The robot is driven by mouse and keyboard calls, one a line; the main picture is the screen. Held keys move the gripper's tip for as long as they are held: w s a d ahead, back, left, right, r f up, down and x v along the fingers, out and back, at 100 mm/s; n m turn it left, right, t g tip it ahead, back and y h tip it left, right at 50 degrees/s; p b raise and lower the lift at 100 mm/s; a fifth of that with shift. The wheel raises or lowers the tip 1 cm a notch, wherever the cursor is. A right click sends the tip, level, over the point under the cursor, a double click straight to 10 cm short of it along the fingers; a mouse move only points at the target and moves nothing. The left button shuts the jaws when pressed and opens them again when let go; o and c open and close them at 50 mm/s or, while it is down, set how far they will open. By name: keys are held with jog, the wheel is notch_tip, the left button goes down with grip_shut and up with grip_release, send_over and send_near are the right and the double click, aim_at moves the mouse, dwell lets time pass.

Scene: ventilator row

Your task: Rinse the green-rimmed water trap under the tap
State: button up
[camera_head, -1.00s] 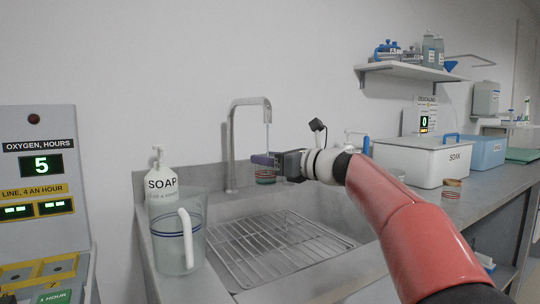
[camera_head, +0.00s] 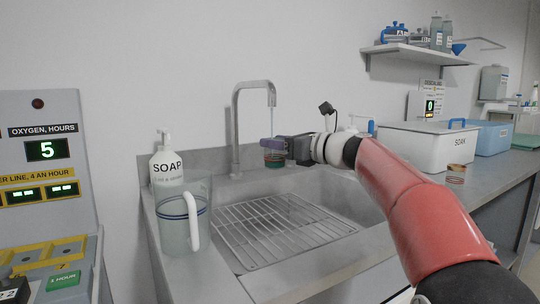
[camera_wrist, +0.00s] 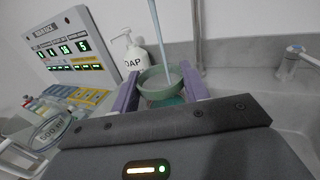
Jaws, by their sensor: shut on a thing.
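The green-rimmed water trap (camera_head: 274,159) is a small cup held upright over the sink under the tap (camera_head: 237,130). My gripper (camera_wrist: 160,84) is shut on it, with one purple finger on each side of the cup. In the wrist view the green rim of the trap (camera_wrist: 158,73) faces up. A thin pale stream of water (camera_wrist: 158,38) comes down from the tap to the trap's open mouth. The trap's lower part is partly hidden in the wrist view by my gripper body.
The sink (camera_head: 335,203) has a wire rack (camera_head: 270,228) in it. A soap bottle (camera_head: 166,168) and a clear jug (camera_head: 178,235) stand at its left. A white SOAK box (camera_head: 425,150) and a small banded cup (camera_head: 455,174) stand on the right counter.

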jog(key=shift+a, duration=0.2)
jog(key=shift+s+a, duration=0.15)
jog(key=shift+a, duration=0.25)
jog(key=s+b, duration=0.1)
jog(key=s, duration=0.1)
jog(key=s+d+b, duration=0.1)
jog(key=s, duration=0.2)
jog(key=s+b, duration=0.1)
jog(key=s, duration=0.1)
jog(key=shift+s+d, duration=0.4)
dwell(0.4)
jog(key=shift+r, duration=0.1)
dwell(1.0)
jog(key=shift+s+d+r+p, duration=0.2)
jog(key=shift+s+r+p, duration=0.15)
jog(key=shift+s+r, duration=0.4)
jog(key=shift+s+d+r+p, duration=0.25)
jog(key=shift+s+r, duration=0.25)
jog(key=shift+s, duration=0.35)
jog(key=shift+s+d+r+p, duration=0.15)
jog(key=shift+s+r+p, duration=0.25)
jog(key=shift+s+r, duration=0.35)
